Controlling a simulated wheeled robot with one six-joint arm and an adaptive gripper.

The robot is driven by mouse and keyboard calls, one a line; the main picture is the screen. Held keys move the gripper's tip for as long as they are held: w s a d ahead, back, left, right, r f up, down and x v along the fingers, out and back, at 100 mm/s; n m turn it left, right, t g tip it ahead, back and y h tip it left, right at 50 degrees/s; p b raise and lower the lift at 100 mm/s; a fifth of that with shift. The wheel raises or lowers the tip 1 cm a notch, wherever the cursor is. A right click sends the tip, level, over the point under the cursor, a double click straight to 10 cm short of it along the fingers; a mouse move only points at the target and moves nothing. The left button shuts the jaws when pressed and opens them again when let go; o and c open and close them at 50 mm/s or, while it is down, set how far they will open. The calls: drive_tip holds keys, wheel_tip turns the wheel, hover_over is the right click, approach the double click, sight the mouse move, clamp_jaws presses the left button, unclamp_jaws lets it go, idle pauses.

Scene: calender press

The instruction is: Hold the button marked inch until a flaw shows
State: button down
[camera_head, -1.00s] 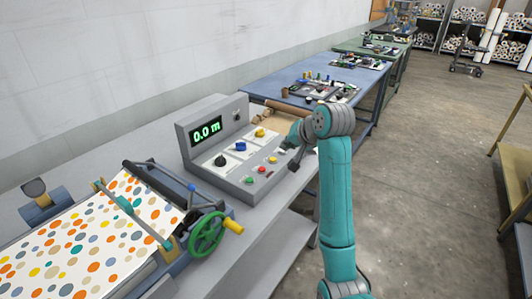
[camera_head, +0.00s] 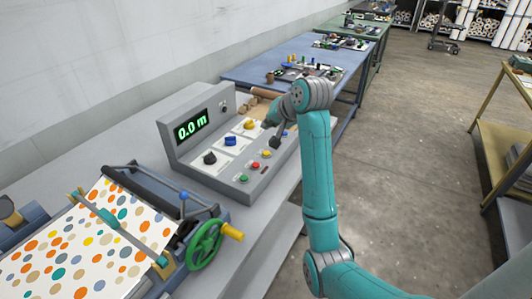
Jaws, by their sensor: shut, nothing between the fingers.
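The grey control console (camera_head: 171,160) stands on the bench, its green display (camera_head: 192,127) reading 0.0 m. Its sloped panel carries a black knob (camera_head: 210,158), a blue knob (camera_head: 230,141), a yellow knob (camera_head: 250,125), and a front row with a green button (camera_head: 244,178), a red button (camera_head: 255,165) and a yellow button (camera_head: 267,153). The labels are too small to read, so I cannot tell which is inch. My gripper (camera_head: 275,143) is shut and empty above the panel's right end, near the yellow button. The dotted sheet (camera_head: 95,240) lies on the press at left; no flaw is evident.
A green handwheel (camera_head: 205,245) with a yellow handle stands left of the console's front. A blue table (camera_head: 258,72) with small devices is behind. A yellow-framed table (camera_head: 500,140) stands at right. Open floor (camera_head: 400,150) lies between.

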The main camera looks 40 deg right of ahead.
sight(268, 154)
drive_tip(key=shift+f, duration=3.8)
drive_tip(key=shift+f, duration=0.8)
drive_tip(key=shift+r, duration=0.15)
idle(0.8)
drive_tip(key=shift+r, duration=0.7)
drive_tip(key=shift+r, duration=2.5)
drive_tip(key=shift+s, duration=0.15)
